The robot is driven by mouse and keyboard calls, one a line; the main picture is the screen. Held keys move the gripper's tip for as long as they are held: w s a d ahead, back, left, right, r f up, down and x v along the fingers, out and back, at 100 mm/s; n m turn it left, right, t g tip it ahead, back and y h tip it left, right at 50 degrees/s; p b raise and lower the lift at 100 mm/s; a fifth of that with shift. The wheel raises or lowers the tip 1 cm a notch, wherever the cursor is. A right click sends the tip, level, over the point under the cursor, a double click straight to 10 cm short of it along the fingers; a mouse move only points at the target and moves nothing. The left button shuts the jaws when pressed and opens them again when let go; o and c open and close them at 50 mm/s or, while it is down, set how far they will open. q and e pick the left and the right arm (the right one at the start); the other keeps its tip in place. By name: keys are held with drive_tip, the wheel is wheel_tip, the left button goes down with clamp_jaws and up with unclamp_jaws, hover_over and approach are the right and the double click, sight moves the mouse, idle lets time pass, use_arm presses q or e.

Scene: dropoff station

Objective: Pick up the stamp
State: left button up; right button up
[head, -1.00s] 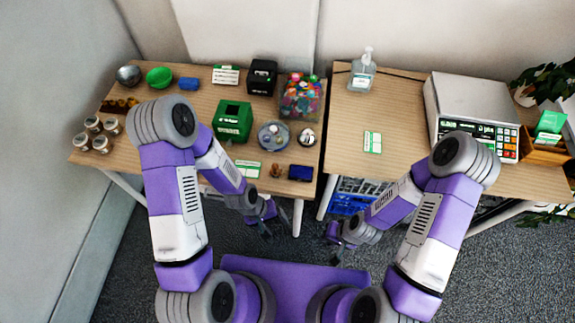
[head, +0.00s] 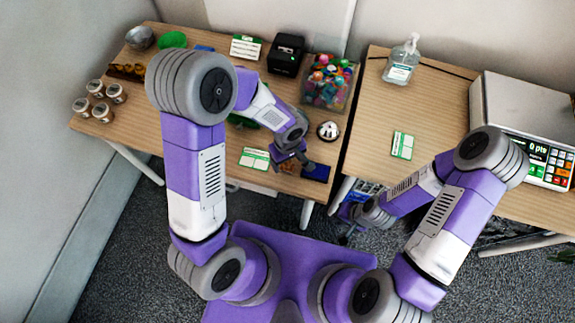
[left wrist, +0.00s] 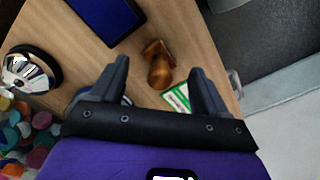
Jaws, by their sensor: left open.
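The stamp (left wrist: 160,68) is a small brown wooden piece with a rounded handle. In the left wrist view it stands on the table, just ahead of and between the two fingers of my left gripper (left wrist: 158,82). The fingers are open and apart from it. In the head view my left gripper (head: 292,163) is above the front edge of the left table and mostly hides the stamp (head: 287,167). My right gripper (head: 347,232) is low in front of the right table, small and partly hidden, so its jaws are unclear.
A dark blue ink pad (head: 316,172) lies right of the stamp. A green-white card (head: 255,158) lies left of it. The right table has a sanitizer bottle (head: 402,60) and a scale (head: 525,125).

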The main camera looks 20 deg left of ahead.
use_arm(q)
wheel_tip(320, 180, down, 3)
drive_tip(key=shift+r+b, duration=0.1)
drive_tip(key=shift+b, duration=0.2)
drive_tip(key=c, duration=1)
drive_tip(key=shift+o, duration=0.2)
wheel_tip(320, 180, up, 10)
drive_tip(key=p, duration=0.3)
drive_tip(key=shift+r, duration=0.1)
